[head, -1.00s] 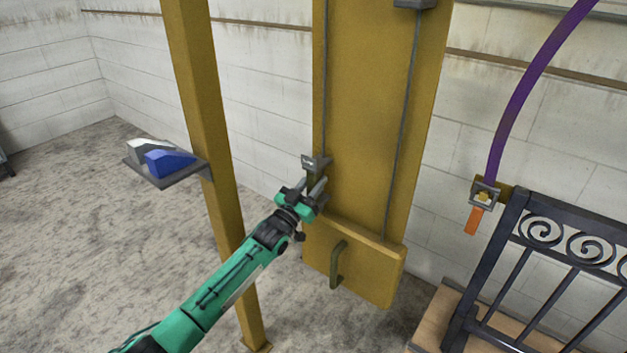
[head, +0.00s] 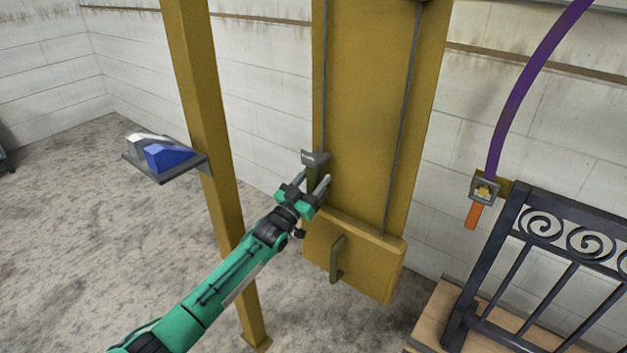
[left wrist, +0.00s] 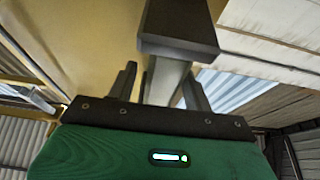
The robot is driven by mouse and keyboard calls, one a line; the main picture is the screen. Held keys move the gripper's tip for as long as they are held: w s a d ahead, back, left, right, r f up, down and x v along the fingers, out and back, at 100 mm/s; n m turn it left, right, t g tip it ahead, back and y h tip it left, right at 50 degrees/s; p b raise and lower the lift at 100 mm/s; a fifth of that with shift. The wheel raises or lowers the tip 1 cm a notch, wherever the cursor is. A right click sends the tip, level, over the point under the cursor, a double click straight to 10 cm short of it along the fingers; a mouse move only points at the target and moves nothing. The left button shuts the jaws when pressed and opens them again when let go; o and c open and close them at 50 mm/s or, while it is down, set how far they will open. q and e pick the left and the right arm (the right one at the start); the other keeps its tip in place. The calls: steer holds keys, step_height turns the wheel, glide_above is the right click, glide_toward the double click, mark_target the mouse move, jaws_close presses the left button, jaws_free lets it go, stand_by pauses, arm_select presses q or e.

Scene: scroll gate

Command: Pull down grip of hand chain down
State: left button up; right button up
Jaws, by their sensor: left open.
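A grey block-shaped grip (head: 316,158) hangs at the lower end of the left chain line, in front of the yellow panel. My left gripper (head: 314,180) is open just below this grip, its fingers pointing up toward it. In the left wrist view the grip's dark wide end (left wrist: 180,38) looms above my open fingers (left wrist: 160,88), and a grey stem shows between them. I cannot tell whether the fingers touch it. A second line runs down the panel's right side; the dark block (head: 425,1) on it is almost cut off at the top edge. My right gripper is not in view.
The yellow panel (head: 365,110) has a lower box with a handle (head: 337,260). A yellow post (head: 200,110) bears a shelf with a blue block (head: 168,157) on the left. A purple hose (head: 520,90) and black railing (head: 535,250) are at the right.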

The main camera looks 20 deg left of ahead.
arm_select(q)
steer(key=v, duration=1.3)
steer(key=shift+s+f+b, duration=0.25)
steer(key=shift+s+b, duration=0.05)
steer(key=shift+b, duration=0.05)
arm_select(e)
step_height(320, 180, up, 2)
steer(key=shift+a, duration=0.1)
arm_select(q)
steer(key=shift+a, duration=0.15)
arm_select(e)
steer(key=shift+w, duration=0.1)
